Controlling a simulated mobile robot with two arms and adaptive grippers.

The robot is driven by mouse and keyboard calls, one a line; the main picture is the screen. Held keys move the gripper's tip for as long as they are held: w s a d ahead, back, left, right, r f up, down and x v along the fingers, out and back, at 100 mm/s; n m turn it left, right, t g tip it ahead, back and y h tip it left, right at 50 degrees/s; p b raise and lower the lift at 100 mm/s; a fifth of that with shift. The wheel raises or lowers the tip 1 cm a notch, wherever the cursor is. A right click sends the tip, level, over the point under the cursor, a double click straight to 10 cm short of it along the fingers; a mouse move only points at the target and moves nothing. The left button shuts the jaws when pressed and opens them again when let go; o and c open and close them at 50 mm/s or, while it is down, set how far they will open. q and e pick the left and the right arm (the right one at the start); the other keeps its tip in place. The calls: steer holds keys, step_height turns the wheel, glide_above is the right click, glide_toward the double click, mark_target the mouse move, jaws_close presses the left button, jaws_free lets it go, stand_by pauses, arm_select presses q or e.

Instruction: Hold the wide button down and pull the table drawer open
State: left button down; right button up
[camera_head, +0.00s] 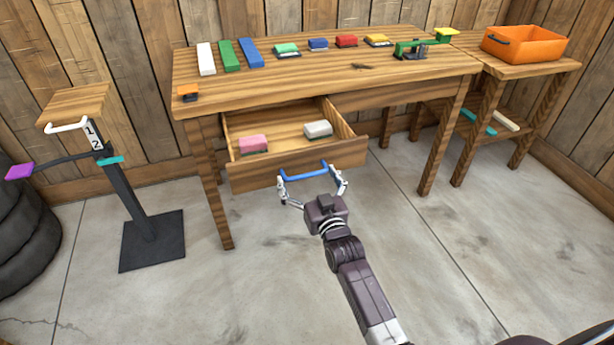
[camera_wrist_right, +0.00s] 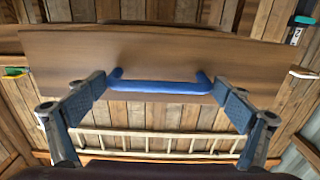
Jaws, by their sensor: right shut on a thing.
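The table drawer (camera_head: 297,166) stands pulled out from the front of the wooden table (camera_head: 420,80). A pink block (camera_head: 253,144) and a whitish block (camera_head: 318,129) lie inside it. My right gripper (camera_head: 311,173) is at the drawer's blue handle (camera_head: 305,175), with a finger at each end of the bar. In the right wrist view the handle (camera_wrist_right: 160,86) spans between the fingers, which close on it lengthwise. An orange piece on a dark base (camera_head: 188,91) at the table's front left corner may be the wide button; I cannot tell whether it is pressed. My left gripper is not in view.
Colored bars and several small blocks lie along the tabletop, with a green lever device (camera_head: 412,48) at its right. An orange bin (camera_head: 524,44) sits on a side table. A stand (camera_head: 135,200) with a purple-ended arm is at left. The floor in front is clear.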

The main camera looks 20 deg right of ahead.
steer(key=shift+a, duration=0.1)
steer(key=o, duration=1.3)
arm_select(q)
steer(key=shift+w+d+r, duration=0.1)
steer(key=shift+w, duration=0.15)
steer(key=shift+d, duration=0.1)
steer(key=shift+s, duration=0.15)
arm_select(e)
steer(key=s, duration=1.2)
